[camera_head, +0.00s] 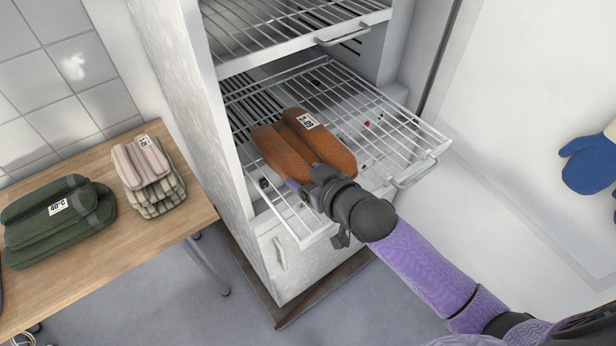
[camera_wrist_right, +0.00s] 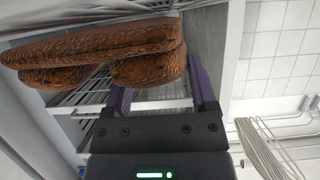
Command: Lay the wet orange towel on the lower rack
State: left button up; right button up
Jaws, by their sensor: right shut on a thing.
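The orange towel (camera_head: 296,140), a folded rust-orange bundle with a white tag, is over the pulled-out lower rack (camera_head: 405,140), a wire shelf with a front handle. My right gripper (camera_head: 303,181) is shut on the towel's near edge. In the right wrist view the towel (camera_wrist_right: 95,52) reaches across to the fingers of my right gripper (camera_wrist_right: 162,88), and rack wires show behind it. I cannot tell whether the towel touches the wires or hangs just above them. My left gripper is in neither view.
An upper wire rack (camera_head: 275,30) sits above and behind in the white cabinet (camera_head: 185,85). A wooden table (camera_head: 125,225) at left holds green towels (camera_head: 58,222) and striped cloths (camera_head: 148,177). A blue mitt (camera_head: 588,165) is at far right.

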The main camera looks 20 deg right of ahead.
jog(key=shift+f, duration=0.55)
jog(key=shift+r, duration=0.15)
jog(key=o, duration=1.1)
jog(key=shift+o, duration=1.2)
jog(key=p+v, duration=0.4)
jog(key=v, duration=0.8)
jog(key=s+d+f+m+g+h, duration=0.1)
jog(key=s+d+f+g, duration=0.15)
jog(key=f, duration=0.55)
jog(key=s+d+f+g+h, duration=0.2)
jog(key=s+f, duration=0.2)
jog(key=f, duration=0.4)
jog(key=s+d+f+m+g+h, duration=0.1)
jog(key=s+d+f+g, duration=0.15)
jog(key=f, duration=0.55)
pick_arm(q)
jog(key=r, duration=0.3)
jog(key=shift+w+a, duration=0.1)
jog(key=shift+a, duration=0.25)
pick_arm(e)
jog(key=s+a+f+g, duration=0.2)
jog(key=s+f, duration=0.3)
jog(key=s, duration=0.4)
jog(key=s+a+f+g, duration=0.2)
jog(key=s+f, duration=0.3)
jog(key=s, duration=0.4)
jog(key=shift+s+n+g+h, duration=0.3)
jog(key=shift+s+g+h, duration=0.1)
jog(key=shift+g, duration=0.1)
